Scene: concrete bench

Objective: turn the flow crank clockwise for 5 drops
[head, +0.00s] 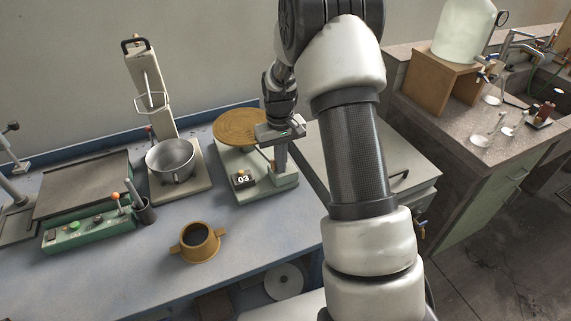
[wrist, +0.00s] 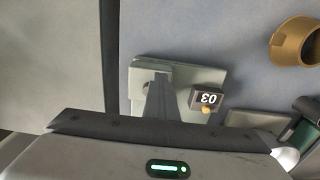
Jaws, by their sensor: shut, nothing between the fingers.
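A pale green stand (head: 282,186) on the blue bench carries a brown round disc (head: 240,127) and a small dark counter (head: 243,179) reading 03. The counter also shows upside down in the wrist view (wrist: 208,98), with a small yellow knob (wrist: 206,110) at its edge. My gripper (head: 280,134) is over the upright post of this stand; it is shut with nothing held. Its fingertips are not clearly seen, and I cannot tell whether it touches the stand. I cannot pick out the flow crank with certainty; my gripper may hide it.
Left of the stand are a metal pot (head: 172,158) on a press-like stand, a green control box (head: 88,229) with an orange-tipped lever, and a brass two-handled cup (head: 198,242). Bare bench lies around the cup.

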